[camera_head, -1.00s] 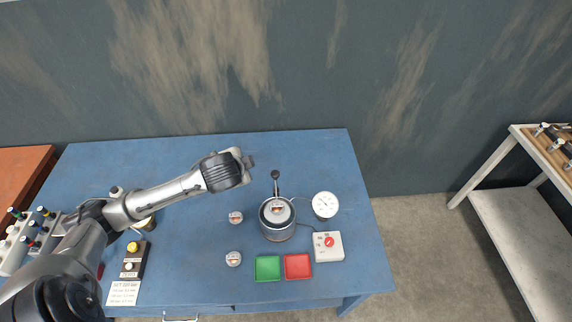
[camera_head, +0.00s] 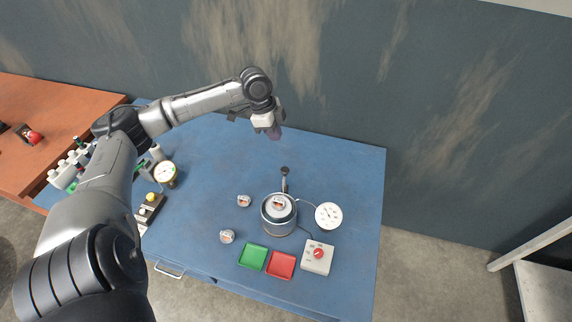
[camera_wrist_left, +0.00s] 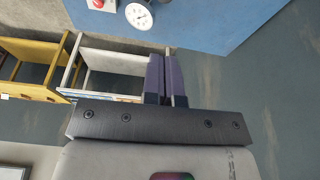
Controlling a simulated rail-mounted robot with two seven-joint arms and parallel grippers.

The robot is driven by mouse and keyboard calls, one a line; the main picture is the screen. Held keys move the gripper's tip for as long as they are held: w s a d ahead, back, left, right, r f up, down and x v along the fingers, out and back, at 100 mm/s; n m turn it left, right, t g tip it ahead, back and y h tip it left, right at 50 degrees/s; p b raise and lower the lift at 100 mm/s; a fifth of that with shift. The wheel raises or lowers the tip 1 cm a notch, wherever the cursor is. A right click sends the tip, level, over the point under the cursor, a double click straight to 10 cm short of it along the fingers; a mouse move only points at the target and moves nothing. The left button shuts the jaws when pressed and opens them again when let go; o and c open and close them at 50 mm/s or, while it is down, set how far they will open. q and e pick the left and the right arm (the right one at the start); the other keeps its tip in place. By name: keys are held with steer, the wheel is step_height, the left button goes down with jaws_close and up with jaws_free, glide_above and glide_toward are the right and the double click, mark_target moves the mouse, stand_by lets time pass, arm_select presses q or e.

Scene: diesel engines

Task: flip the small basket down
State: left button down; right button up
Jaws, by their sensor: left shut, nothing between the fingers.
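A round metal pot (camera_head: 279,222) stands on the blue table. A lever with a black knob (camera_head: 285,170) rises at its back. A small round piece with an orange mark (camera_head: 279,203) sits at its top; I cannot clearly make out a separate basket there. My left gripper (camera_head: 274,131) is above the table's back part, behind and slightly left of the knob, apart from it. Its purple fingers, together and empty, also show in the wrist view (camera_wrist_left: 165,78). The pot is not seen in the wrist view. My right gripper is not in view.
A white dial gauge (camera_head: 328,215) and a box with a red button (camera_head: 318,257) stand right of the pot. Green (camera_head: 253,257) and red (camera_head: 281,265) trays lie in front. Two small round pieces (camera_head: 243,200) (camera_head: 227,236) lie left. The table's back middle is clear.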

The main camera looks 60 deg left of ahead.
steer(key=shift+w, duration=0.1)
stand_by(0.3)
arm_select(q)
steer(key=shift+d+f, duration=0.1)
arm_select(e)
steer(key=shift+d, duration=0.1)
arm_select(q)
steer(key=p, duration=0.1)
glide_toward(286, 171)
steer(key=x, duration=0.5)
steer(key=shift+w+d, duration=0.2)
steer(key=shift+w, duration=0.05)
steer(key=shift+a+f, duration=0.1)
steer(key=shift+f, duration=0.75)
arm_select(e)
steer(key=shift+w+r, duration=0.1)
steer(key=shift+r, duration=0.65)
arm_select(q)
steer(key=shift+f, duration=0.1)
